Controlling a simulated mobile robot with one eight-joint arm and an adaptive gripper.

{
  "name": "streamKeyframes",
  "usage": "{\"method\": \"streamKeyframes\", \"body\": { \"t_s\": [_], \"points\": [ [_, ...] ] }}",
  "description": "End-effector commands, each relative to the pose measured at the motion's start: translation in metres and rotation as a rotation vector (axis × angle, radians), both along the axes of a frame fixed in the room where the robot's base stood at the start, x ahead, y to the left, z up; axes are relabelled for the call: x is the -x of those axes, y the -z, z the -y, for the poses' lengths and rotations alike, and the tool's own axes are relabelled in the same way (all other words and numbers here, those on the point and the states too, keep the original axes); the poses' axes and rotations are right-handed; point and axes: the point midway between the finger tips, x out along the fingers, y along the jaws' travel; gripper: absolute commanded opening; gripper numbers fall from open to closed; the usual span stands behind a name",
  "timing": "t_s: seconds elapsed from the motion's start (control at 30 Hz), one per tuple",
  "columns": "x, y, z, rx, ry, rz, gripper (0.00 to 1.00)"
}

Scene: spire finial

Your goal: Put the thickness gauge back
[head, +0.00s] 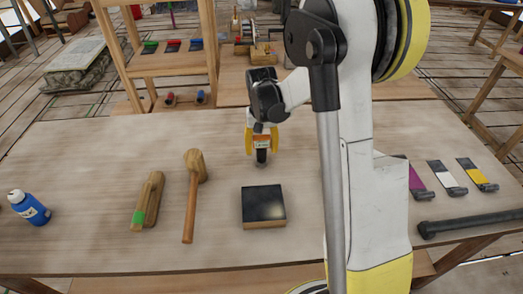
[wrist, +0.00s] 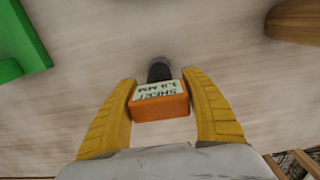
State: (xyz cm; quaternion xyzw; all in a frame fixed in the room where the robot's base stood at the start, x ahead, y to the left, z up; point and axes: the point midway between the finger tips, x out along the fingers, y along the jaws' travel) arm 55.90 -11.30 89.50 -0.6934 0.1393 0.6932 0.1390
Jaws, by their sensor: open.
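The thickness gauge appears to be the small orange block with a white printed label (wrist: 160,99) and a dark round end. It also shows in the head view (head: 262,143), at the middle of the workbench, with its dark end towards the tabletop. My gripper (wrist: 160,78) is open, with one yellow finger on each side of the orange block. Whether either finger touches it is hard to tell. In the head view my gripper (head: 262,141) is low over the bench. I cannot tell whether the block rests on the bench.
A dark-topped square block (head: 264,204) lies nearer on the bench (head: 90,180). To its left are a mallet (head: 191,200), a green-marked wooden tool (head: 147,202) and a blue bottle (head: 30,207). Coloured cards (head: 447,177) and a black bar (head: 470,222) lie right. Wooden shelves (head: 165,60) stand behind.

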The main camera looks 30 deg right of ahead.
Motion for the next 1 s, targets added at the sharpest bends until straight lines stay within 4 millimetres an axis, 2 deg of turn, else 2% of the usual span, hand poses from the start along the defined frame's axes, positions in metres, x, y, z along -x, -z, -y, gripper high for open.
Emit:
{"method": "streamKeyframes", "body": {
  "t_s": [0.03, 0.3, 0.4, 0.67, 0.83, 1.0],
  "points": [
    [0.001, -0.013, 0.0, 0.0, 0.0, 0.0, 0.55],
    [0.001, -0.076, 0.0, 0.0, 0.0, 0.0, 0.55],
    [0.001, -0.092, 0.0, 0.0, 0.0, 0.0, 0.55],
    [0.006, -0.119, -0.005, 0.004, -0.013, 0.018, 0.55],
    [0.034, -0.154, -0.028, 0.023, -0.073, 0.109, 0.55],
    [0.077, -0.19, -0.056, 0.049, -0.156, 0.237, 0.55]
  ]
}}
